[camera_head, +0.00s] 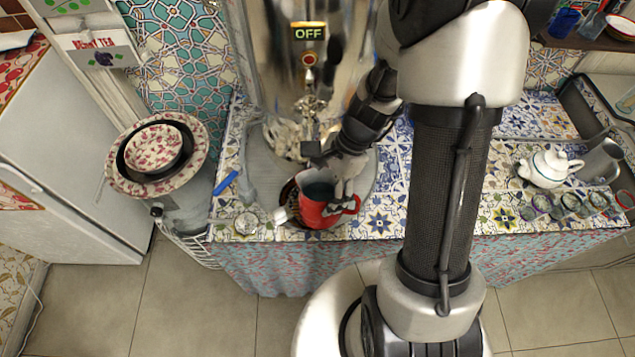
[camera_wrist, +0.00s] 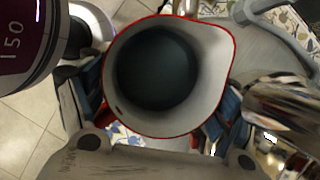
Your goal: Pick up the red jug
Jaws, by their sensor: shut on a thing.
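The red jug (camera_head: 318,211) stands upright, or nearly so, by the counter's front edge below the samovar's tap (camera_head: 309,108). My gripper (camera_head: 343,192) reaches down at its right side and is shut on it. In the wrist view the jug (camera_wrist: 207,52) shows from above, with a red rim, pale grey inner wall and dark round bottom. The gripper's fingers (camera_wrist: 152,105) lie on either side of it. I cannot tell whether the jug touches the surface below or holds liquid.
The metal samovar (camera_head: 275,45) with an OFF display stands behind the jug. A white teapot (camera_head: 549,168), a grey jug (camera_head: 602,161) and several small cups (camera_head: 571,202) are at the right. A blue marker-like object (camera_head: 226,182) and stacked bowls (camera_head: 153,148) are at the left.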

